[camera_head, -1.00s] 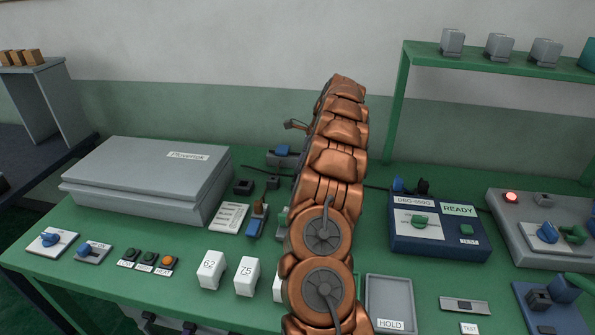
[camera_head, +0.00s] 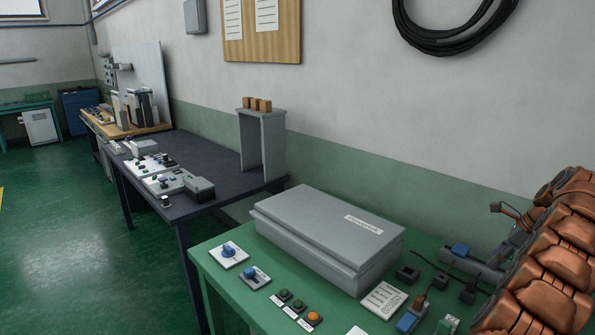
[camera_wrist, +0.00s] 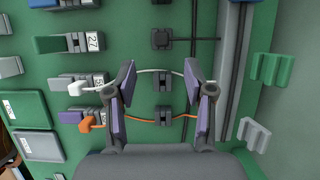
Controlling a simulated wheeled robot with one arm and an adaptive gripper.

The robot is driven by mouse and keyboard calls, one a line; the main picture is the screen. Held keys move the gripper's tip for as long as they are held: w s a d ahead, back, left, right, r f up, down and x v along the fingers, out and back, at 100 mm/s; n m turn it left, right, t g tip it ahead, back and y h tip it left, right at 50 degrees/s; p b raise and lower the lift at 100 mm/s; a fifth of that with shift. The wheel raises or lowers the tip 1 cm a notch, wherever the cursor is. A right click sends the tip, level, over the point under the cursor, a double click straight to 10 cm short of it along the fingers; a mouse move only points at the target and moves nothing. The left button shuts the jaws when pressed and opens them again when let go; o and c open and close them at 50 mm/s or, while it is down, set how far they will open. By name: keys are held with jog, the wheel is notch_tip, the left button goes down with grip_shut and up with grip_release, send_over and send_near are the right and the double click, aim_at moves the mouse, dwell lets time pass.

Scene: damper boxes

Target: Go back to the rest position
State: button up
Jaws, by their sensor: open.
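My gripper (camera_wrist: 160,68) is open in the wrist view, its two dark fingers with purple pads spread apart. Nothing is held between the pads. Below it lies a green surface (camera_wrist: 130,15) with a white wire (camera_wrist: 150,71), an orange wire (camera_wrist: 148,119) and small dark clips (camera_wrist: 163,82) between and beyond the fingers. In the head view my copper-coloured arm is at the right edge, partly cut off; the gripper cannot be made out there.
A green bench (camera_head: 228,283) carries a closed grey case (camera_head: 320,225), blue-knob switches (camera_head: 229,254) and push buttons (camera_head: 298,305). A dark table (camera_head: 205,150) with a grey stand (camera_head: 262,140) stands behind it. Green floor (camera_head: 60,240) is open at left.

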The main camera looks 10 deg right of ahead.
jog(key=a+r+n+g, duration=0.1)
jog(key=a+r+n, duration=0.25)
jog(key=a, duration=0.55)
jog(key=a+r+n+y, duration=0.15)
jog(key=a+n, duration=0.25)
jog(key=a, duration=0.5)
jog(key=a+r+n+g, duration=0.1)
jog(key=a+r+n, duration=0.25)
jog(key=a, duration=0.55)
jog(key=s+a+n+g+h, duration=0.1)
jog(key=s+a+n+g, duration=0.1)
jog(key=s+a+n, duration=0.75)
jog(key=s+a+f+n+h, duration=0.1)
jog(key=s+a+f+n, duration=0.1)
jog(key=s, duration=0.6)
jog(key=s+a+f+n+g+h, duration=0.1)
jog(key=s+a+f+n, duration=0.2)
jog(key=s, duration=0.6)
jog(key=s+a+f+n+h, duration=0.1)
jog(key=s+a+f+n, duration=0.2)
jog(key=s, duration=0.6)
jog(key=shift+a+g, duration=0.3)
jog(key=shift+a, duration=0.45)
